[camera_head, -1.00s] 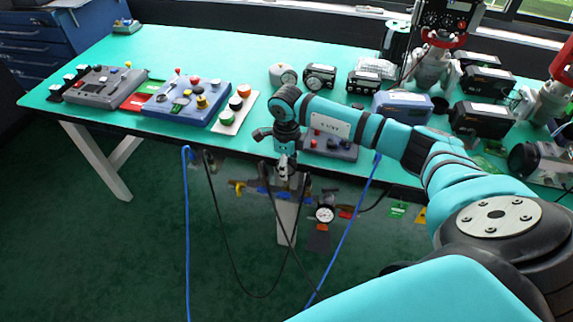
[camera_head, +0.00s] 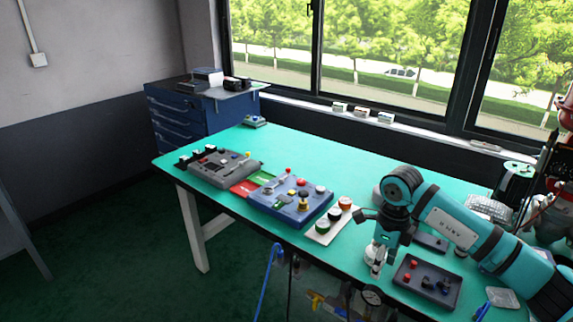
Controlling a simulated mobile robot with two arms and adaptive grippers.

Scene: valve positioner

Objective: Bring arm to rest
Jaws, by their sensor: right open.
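My right arm (camera_head: 458,229) comes in from the right, teal with dark joints, and is bent downward at the wrist. My right gripper (camera_head: 376,267) points down near the front edge of the green table (camera_head: 320,150). It is open, with nothing seen between its fingers. Its fingertips are small in the picture, and I cannot tell how high they are above the tabletop. My left gripper is out of view.
A blue control box (camera_head: 290,206) and a grey one (camera_head: 216,168) lie left of the gripper. A white plate with buttons (camera_head: 325,230) is just left of it. A dark button box (camera_head: 428,281) is close on its right. A blue cabinet (camera_head: 190,118) stands behind.

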